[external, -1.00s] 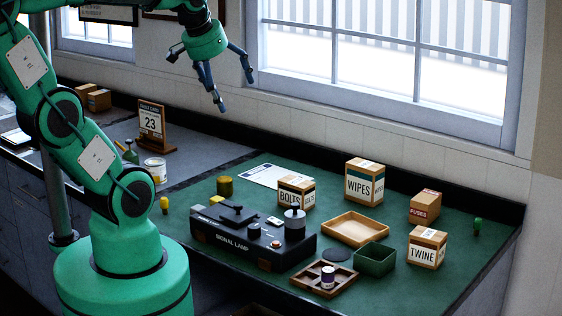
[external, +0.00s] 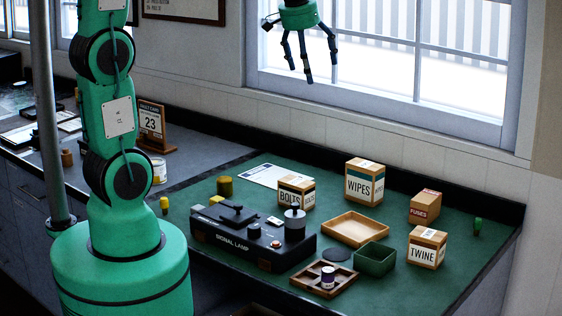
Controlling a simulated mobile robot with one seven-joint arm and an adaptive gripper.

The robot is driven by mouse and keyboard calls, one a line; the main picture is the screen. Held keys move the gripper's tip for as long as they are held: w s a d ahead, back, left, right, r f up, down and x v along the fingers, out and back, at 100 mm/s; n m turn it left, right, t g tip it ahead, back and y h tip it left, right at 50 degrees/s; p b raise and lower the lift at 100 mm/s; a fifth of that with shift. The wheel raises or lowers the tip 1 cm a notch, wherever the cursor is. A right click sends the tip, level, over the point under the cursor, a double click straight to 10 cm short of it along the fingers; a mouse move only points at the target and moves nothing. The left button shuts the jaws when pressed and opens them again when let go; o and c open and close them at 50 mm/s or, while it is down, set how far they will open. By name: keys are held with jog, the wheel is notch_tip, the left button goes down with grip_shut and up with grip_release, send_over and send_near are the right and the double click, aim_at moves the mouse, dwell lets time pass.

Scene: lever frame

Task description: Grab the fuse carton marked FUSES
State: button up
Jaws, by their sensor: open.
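The fuse carton (external: 425,207) is a small brown box with a red band marked FUSES. It stands on the green bench top at the back right, behind the TWINE box and right of the WIPES box. My gripper (external: 308,73) is open and empty, with its fingers pointing down in front of the window. It is high above the bench, up and to the left of the carton and well apart from it.
The WIPES box (external: 364,182), BOLTS box (external: 296,191) and TWINE box (external: 427,246) stand around the carton. A wooden tray (external: 336,238), green bin (external: 375,268) and black signal lamp unit (external: 220,243) lie nearer.

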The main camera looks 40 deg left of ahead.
jog(key=w+d+f+p, duration=0.2)
jog(key=w+d+f, duration=0.2)
jog(key=w+d, duration=0.4)
jog(key=g+p, duration=0.3)
jog(key=p, duration=0.2)
send_over(431, 197)
notch_tip(431, 197, down, 23)
jog(key=shift+s+d+y, duration=0.1)
jog(key=shift+s+y, duration=0.05)
jog(key=shift+y, duration=0.15)
jog(key=shift+f, duration=0.15)
jog(key=shift+f, duration=4.2)
jog(key=shift+f+p, duration=0.6)
jog(key=shift+f, duration=2)
